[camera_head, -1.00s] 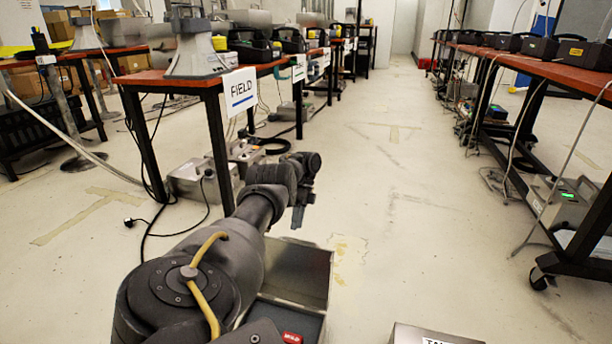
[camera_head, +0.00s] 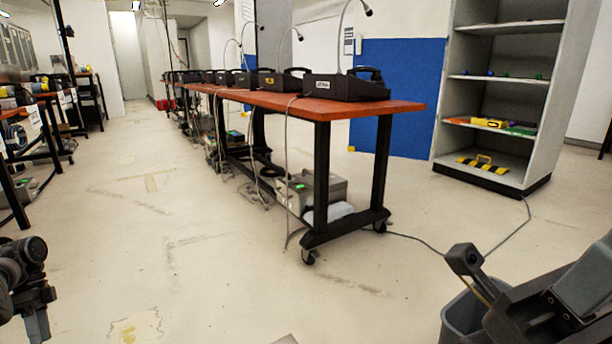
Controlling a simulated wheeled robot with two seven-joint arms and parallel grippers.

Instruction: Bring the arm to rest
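My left gripper (camera_head: 36,308) shows at the lower left edge, over bare floor. Its fingers are dark and seen from the side, so I cannot tell whether they are open or shut. Part of my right arm (camera_head: 540,305) comes in at the lower right corner, above a grey bin. Its fingers are not clearly in view. No object shows in the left gripper.
A grey shelf unit (camera_head: 500,100) stands at right. A grey bin (camera_head: 462,318) is at lower right. The floor in front is clear.

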